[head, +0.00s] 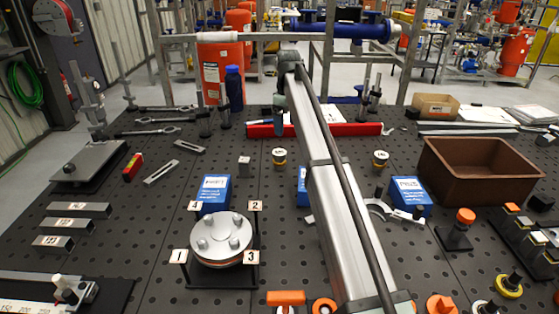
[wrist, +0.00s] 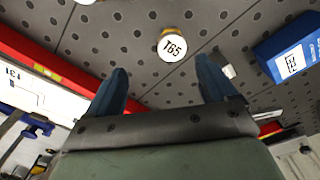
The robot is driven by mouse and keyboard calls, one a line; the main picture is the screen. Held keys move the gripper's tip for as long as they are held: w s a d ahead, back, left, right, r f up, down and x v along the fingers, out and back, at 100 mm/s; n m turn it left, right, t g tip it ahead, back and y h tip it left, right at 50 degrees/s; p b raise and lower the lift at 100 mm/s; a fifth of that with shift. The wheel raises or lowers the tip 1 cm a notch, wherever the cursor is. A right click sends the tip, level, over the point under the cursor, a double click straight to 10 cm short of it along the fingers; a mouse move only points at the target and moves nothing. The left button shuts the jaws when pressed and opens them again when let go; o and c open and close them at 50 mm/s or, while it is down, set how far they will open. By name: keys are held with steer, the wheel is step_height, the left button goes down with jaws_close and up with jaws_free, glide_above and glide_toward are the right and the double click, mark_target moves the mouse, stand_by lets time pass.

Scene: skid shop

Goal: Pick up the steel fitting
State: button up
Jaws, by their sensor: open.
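My gripper (wrist: 162,68) is open and empty, with two blue fingers spread above the perforated table. In the head view my arm hides most of it; one blue finger shows beside the arm. A small grey steel-looking block (head: 244,163) stands left of my arm and appears close to the right finger in the wrist view (wrist: 228,70). A round brass-coloured piece with a white top marked T65 (wrist: 172,47) sits ahead of the gap between the fingers; it seems to be the one left of my arm (head: 278,157). I cannot tell for sure which is the steel fitting.
A red bar (head: 345,129) lies behind these pieces and passes below my gripper. A blue box (head: 213,190) stands nearer, behind a flanged steel disc (head: 222,238). A similar round piece (head: 380,160) and a brown bin (head: 482,180) are on the right.

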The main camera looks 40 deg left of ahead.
mark_target(280, 152)
steer(key=shift+n, duration=0.3)
steer(key=f, duration=0.4)
steer(key=s+a+f, duration=0.1)
steer(key=f, duration=0.4)
steer(key=s+f, duration=0.1)
steer(key=f, duration=0.4)
steer(key=shift+a, duration=0.2)
steer(key=shift+r, duration=0.1)
steer(key=c, duration=1.2)
